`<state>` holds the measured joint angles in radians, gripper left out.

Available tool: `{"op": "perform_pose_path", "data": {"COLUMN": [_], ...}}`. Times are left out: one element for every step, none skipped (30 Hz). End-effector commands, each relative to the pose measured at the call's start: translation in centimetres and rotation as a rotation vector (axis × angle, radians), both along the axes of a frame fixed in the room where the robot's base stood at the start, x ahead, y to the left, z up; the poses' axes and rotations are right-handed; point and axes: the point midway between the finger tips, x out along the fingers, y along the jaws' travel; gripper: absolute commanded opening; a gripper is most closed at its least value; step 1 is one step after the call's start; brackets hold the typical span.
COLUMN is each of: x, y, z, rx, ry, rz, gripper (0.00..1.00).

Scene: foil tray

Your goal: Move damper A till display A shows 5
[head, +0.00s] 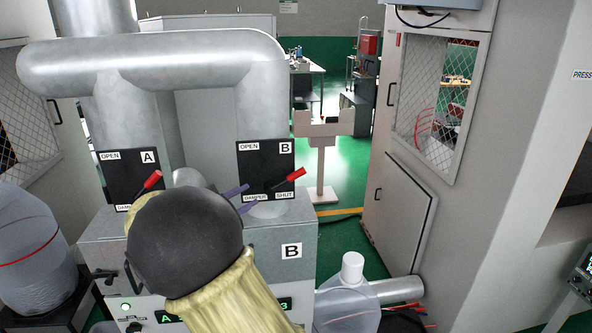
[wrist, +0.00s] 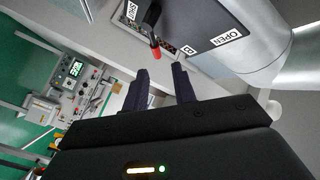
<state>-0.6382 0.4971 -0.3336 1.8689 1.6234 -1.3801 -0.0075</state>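Damper A's red-tipped lever (head: 151,182) is on the black plate marked A at the left pipe; it points up and right, and its lower part is hidden by my arm. Damper B's red-tipped lever (head: 290,180) is on the plate marked B and also shows in the wrist view (wrist: 154,48). My gripper (head: 247,198) is open and empty, its purple fingers in front of plate B's lower left. In the wrist view the fingers (wrist: 162,86) are apart, just short of lever B. Display A (head: 168,318) is mostly hidden by my arm; its number cannot be read.
A second green display (head: 284,304) shows a 3 at its visible end. The grey cabinet (head: 292,235) carries both pipes. A clear bag-like container (head: 347,305) with a white cap stands at lower right. Green floor (head: 345,190) is open behind.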

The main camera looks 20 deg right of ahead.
Motion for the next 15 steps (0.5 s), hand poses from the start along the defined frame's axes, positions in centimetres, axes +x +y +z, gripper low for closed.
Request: {"op": "perform_pose_path", "data": {"x": [-0.53,-0.81,-1.10,-1.22,-1.29,-1.32,-1.32,-1.31,-1.31,-1.31,-1.30,-1.30,-1.28,-1.27,-1.21], "y": [0.37,0.44,0.51,0.54,0.55,0.53,0.51,0.49,0.48,0.48,0.47,0.45,0.42,0.36,0.22], "z": [0.28,0.37,0.39,0.41,0.41,0.40,0.38,0.38,0.36,0.36,0.36,0.36,0.38,0.39,0.42], "rx": [-0.004,-0.005,-0.005,-0.007,-0.007,-0.006,-0.006,-0.006,-0.006,-0.006,-0.005,-0.005,-0.005,-0.006,-0.006], "ry": [-0.013,-0.018,-0.022,-0.025,-0.025,-0.026,-0.026,-0.025,-0.025,-0.025,-0.024,-0.024,-0.024,-0.024,-0.024], "rz": [-0.040,-0.060,-0.077,-0.085,-0.089,-0.091,-0.092,-0.090,-0.090,-0.090,-0.089,-0.089,-0.089,-0.089,-0.090], "gripper": [0.27,0.27,0.27,0.27,0.27,0.27,0.27,0.27,0.27,0.27,0.27,0.27,0.27,0.27,0.27]}}
